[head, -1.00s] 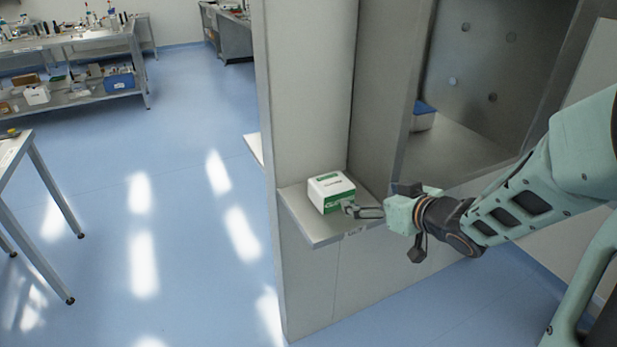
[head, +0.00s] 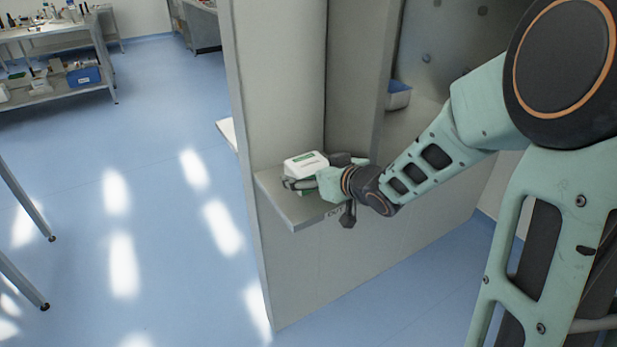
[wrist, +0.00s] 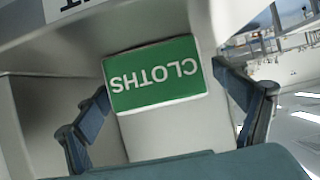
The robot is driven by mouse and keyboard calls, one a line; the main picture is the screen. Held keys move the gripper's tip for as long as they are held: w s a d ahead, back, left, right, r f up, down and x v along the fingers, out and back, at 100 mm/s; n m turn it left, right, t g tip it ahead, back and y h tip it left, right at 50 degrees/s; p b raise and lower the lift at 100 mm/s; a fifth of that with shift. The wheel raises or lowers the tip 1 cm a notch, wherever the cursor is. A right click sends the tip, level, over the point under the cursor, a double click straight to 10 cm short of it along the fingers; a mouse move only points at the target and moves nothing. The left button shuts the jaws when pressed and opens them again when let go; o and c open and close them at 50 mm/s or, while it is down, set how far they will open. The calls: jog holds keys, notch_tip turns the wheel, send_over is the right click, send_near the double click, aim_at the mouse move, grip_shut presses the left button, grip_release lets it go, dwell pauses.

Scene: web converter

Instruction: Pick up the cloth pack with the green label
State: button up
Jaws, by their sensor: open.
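The cloth pack (head: 305,162) is a white box with a green label, resting on a small shelf (head: 298,211) on the side of a grey cabinet. In the wrist view its green label (wrist: 155,76) reads CLOTHS upside down. My gripper (wrist: 160,88) is open, with one dark finger on each side of the pack. A gap shows beside the left finger; whether the fingertips touch the pack is unclear. In the head view my gripper (head: 312,174) is at the pack's near side and hides part of it.
The tall grey cabinet wall (head: 280,80) stands directly behind the shelf. A blue-and-white pack (head: 398,94) sits in the cabinet's open bay to the right. A cluttered workbench (head: 60,50) stands far back left. The blue floor (head: 150,170) to the left is open.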

jog(key=shift+w+a+f, duration=0.25)
jog(key=shift+w+a, duration=0.05)
jog(key=shift+w, duration=0.2)
jog(key=c, duration=1.5)
jog(key=shift+o, duration=0.2)
jog(key=shift+r, duration=0.1)
jog(key=shift+r, duration=0.1)
